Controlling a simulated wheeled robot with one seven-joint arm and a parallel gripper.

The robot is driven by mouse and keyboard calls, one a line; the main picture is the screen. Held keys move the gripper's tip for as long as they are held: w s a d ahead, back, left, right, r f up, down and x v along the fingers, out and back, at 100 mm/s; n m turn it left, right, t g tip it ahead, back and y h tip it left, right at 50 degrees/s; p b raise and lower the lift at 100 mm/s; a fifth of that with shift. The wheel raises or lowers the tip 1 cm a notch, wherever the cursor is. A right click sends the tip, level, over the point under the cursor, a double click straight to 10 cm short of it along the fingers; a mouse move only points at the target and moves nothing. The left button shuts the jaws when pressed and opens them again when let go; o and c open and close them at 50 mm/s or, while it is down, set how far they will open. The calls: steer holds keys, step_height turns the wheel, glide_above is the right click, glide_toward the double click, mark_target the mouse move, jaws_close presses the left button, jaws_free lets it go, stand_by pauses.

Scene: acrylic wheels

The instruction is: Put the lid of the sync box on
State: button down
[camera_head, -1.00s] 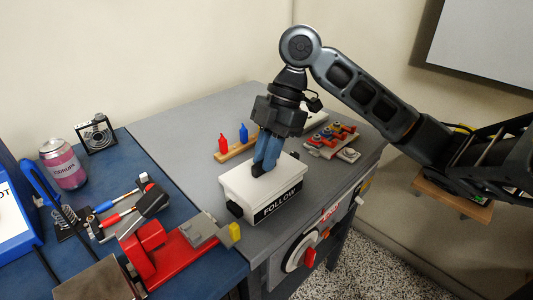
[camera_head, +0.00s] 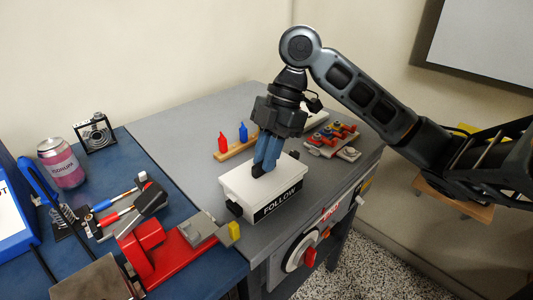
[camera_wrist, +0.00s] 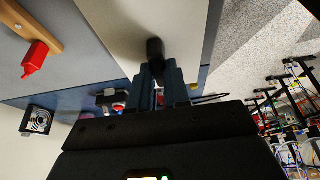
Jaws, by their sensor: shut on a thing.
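The sync box (camera_head: 262,211) is a white box with a black "FOLLOW" label on its front, standing on the grey table. Its white lid (camera_head: 240,182) lies on top of the box, and I see no clear gap between the two. My gripper (camera_head: 259,171) points down at the lid's middle, with its blue fingers shut on the dark knob (camera_wrist: 155,48) of the lid. In the wrist view the lid (camera_wrist: 190,25) shows as a pale surface around the knob. The inside of the box is hidden.
A wooden stand with red and blue pieces (camera_head: 233,142) is behind the box. A rack with coloured parts (camera_head: 332,139) is at right. A red vise (camera_head: 155,250) and tools lie on the blue bench at left. Grey table (camera_head: 165,135) is clear at far left.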

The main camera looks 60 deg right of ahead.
steer(key=shift+f+b, duration=0.5)
steer(key=shift+f, duration=0.15)
steer(key=c, duration=1)
jaws_free()
steer(key=v, duration=0.7)
steer(key=shift+d+r, duration=0.1)
steer(key=shift+r, duration=0.3)
